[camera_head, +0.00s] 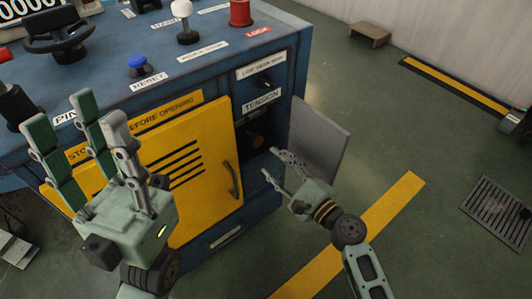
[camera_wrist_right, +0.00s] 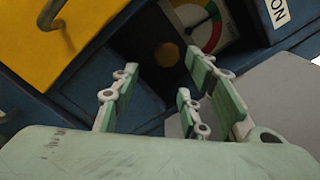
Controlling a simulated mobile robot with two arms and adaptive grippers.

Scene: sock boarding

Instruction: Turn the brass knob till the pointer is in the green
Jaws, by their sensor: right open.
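The brass knob (camera_wrist_right: 167,54) sits inside a dark recess in the right wrist view, and it shows dimly under the TENSION label in the head view (camera_head: 257,140). A round gauge (camera_wrist_right: 197,22) with red and green zones is beside the recess, cut off by the frame's top edge; I cannot tell where its pointer stands. My right gripper (camera_head: 275,165) is open and empty, in front of the recess and apart from the knob. It shows in the right wrist view too (camera_wrist_right: 160,85). My left gripper (camera_head: 77,120) is open and empty, fingers up, in front of the cabinet's left part.
The blue cabinet (camera_head: 125,95) has a yellow door (camera_head: 190,135) with a handle, left of the recess. A grey flap (camera_head: 322,140) stands open at the recess's right. Knobs, levers and a handwheel (camera_head: 58,32) are on top.

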